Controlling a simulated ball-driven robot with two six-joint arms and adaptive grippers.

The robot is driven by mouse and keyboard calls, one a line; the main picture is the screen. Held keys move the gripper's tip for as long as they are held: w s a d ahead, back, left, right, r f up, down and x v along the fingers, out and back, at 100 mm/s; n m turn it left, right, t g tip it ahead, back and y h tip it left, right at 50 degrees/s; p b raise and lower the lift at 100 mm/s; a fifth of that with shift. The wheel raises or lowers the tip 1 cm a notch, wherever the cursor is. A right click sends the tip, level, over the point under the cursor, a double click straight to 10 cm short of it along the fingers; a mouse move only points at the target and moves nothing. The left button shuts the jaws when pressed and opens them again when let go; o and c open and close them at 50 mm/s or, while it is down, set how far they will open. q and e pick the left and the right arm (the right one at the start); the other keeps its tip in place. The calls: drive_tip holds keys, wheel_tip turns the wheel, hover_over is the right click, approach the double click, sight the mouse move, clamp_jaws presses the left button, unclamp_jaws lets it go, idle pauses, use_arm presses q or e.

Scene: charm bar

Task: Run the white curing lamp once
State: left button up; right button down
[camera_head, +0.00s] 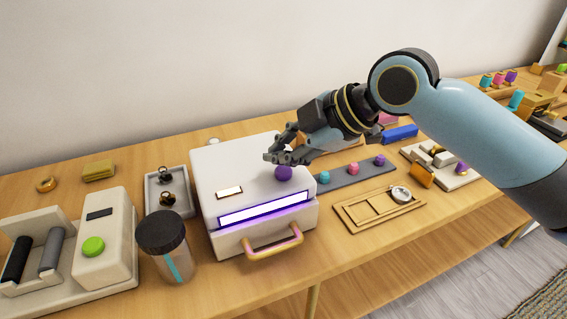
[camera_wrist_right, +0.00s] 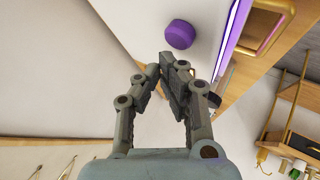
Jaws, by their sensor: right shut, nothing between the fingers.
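The white curing lamp (camera_head: 235,165) is a white box in the middle of the table in the head view. It has a purple button (camera_head: 284,173) on top, a small lit display (camera_head: 229,192), a glowing white-violet window (camera_head: 264,208) in front and a pinkish-gold handle (camera_head: 273,242). In the right wrist view the purple button (camera_wrist_right: 180,34) is ahead of the fingers, with a violet glow along the lamp's edge. My right gripper (camera_head: 279,158) is shut and empty, just above and behind the button; contact is not clear. My left gripper is not in view.
Left of the lamp are a jar with a dark lid (camera_head: 165,245), a grey tray (camera_head: 152,202) and a white machine with a green button (camera_head: 94,246). Right are a grey strip with coloured knobs (camera_head: 340,181) and a wooden frame (camera_head: 352,212).

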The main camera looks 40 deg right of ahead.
sight(282, 171)
drive_tip(key=shift+r, duration=0.1)
wheel_tip(282, 171, up, 5)
drive_tip(key=p, duration=0.4)
drive_tip(key=shift+p, duration=0.35)
idle(0.3)
